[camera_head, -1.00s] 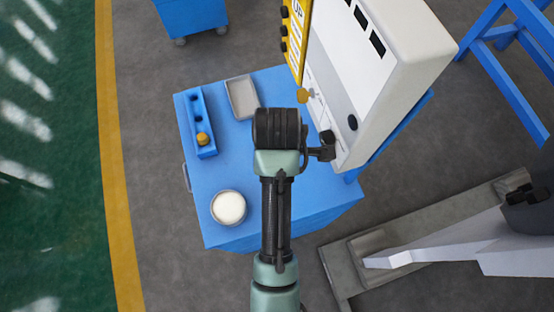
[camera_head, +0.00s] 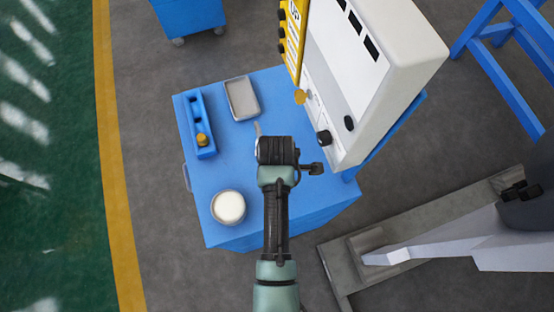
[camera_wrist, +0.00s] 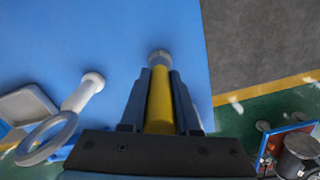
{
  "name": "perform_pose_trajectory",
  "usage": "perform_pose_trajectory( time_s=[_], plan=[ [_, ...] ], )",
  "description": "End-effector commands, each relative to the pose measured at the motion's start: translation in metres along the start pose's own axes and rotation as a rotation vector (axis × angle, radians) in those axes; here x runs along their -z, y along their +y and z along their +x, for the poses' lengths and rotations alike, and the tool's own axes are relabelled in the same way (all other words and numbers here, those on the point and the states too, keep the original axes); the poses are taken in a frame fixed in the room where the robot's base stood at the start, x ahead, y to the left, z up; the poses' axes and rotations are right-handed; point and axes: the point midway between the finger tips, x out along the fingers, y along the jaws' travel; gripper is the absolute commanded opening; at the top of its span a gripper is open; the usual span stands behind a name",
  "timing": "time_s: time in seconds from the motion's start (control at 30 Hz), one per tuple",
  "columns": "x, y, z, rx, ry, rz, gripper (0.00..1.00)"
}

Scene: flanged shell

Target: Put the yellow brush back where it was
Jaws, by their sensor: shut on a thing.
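My gripper (camera_wrist: 155,95) is shut on the yellow brush (camera_wrist: 160,100) in the wrist view. The brush lies lengthwise between the fingers, and its pale end (camera_wrist: 158,58) sticks out past them over a blue surface. In the head view, my dark wrist hides the fingers and most of the brush; a small pale tip (camera_head: 257,128) shows just above it. My gripper is over the blue cart top (camera_head: 225,165). A blue holder block (camera_head: 197,115) stands at the cart's left side, with openings and an ochre-topped piece (camera_head: 202,139) in its near part.
A grey tray (camera_head: 242,98) lies at the back of the cart, and a round white-filled container (camera_head: 228,207) stands at front left. A white cabinet (camera_head: 370,70) rises close on the right. The cart's middle left is clear.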

Motion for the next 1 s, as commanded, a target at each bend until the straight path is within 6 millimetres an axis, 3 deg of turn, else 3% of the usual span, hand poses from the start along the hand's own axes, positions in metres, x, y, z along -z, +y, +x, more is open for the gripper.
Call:
perform_pose_trajectory(
  time_s=[0.2, 0.23, 0.4, 0.77, 1.0],
  plan=[
    [0.0, 0.0, 0.001, 0.0, 0.0, 0.0, 0.0],
    [0.0, 0.0, 0.001, 0.0, 0.0, 0.0, 0.33],
    [0.0, 0.0, 0.001, 0.0, 0.0, 0.0, 0.6],
    [0.0, 0.001, -0.005, -0.001, 0.0, 0.0, 0.6],
    [0.0, 0.002, -0.046, -0.006, 0.001, 0.0, 0.6]
  ],
)
